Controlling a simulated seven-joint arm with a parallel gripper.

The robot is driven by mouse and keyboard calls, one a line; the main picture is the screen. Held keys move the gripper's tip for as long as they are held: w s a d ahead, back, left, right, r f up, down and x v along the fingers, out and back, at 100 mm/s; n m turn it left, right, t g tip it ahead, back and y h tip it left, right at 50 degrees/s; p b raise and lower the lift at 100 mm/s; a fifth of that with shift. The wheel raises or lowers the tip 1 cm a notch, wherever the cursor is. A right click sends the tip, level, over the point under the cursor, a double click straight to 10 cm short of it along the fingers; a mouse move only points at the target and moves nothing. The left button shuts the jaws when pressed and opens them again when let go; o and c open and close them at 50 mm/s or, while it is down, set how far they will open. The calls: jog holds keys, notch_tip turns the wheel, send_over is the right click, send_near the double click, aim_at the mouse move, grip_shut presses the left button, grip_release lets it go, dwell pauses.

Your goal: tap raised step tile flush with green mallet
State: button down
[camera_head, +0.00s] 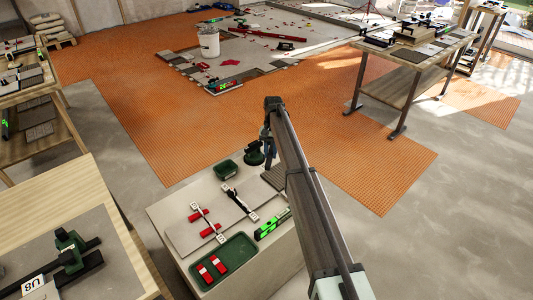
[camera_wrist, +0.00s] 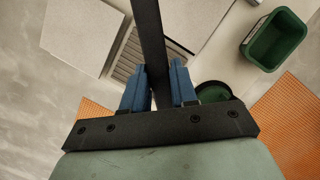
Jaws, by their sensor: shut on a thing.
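My gripper (camera_wrist: 160,88) has blue fingers and is shut on a dark bar (camera_wrist: 149,25), seemingly the green mallet's handle. The bar runs out of the top of the wrist view, and no mallet head shows on it. In the head view my gripper (camera_head: 268,142) is over the far right corner of the grey step (camera_head: 158,212), partly hidden by my arm. Pale grey tiles (camera_head: 183,236) cover the step; one tile (camera_wrist: 85,30) shows at the upper left in the wrist view. I cannot tell which tile is raised.
On the step are a ribbed grey piece (camera_head: 272,178), a green bin (camera_head: 227,169), a dark green round item (camera_head: 254,157), red wedges (camera_head: 197,215), a green level (camera_head: 272,224) and a green tray (camera_head: 238,248). A wooden bench (camera_head: 75,205) stands left. Orange matting (camera_head: 150,120) lies beyond.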

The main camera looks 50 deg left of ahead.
jog(key=shift+w+d+f+n+t+y, duration=0.25)
jog(key=shift+w+f+n+t, duration=0.45)
jog(key=shift+n, duration=3.6)
jog(key=shift+w+d+f+n+t+y, duration=0.3)
jog(key=shift+f+n+t, duration=0.8)
jog(key=shift+n, duration=3.2)
jog(key=shift+w+d+f+n+t+y, duration=0.1)
jog(key=shift+w+f+n+t+y, duration=0.3)
jog(key=shift+n+t, duration=2.45)
jog(key=n+g, duration=0.3)
jog(key=shift+w+f, duration=0.1)
jog(key=shift+w, duration=0.05)
notch_tip(320, 180, down, 4)
jog(key=shift+f, duration=0.1)
notch_tip(320, 180, up, 6)
jog(key=shift+f, duration=0.15)
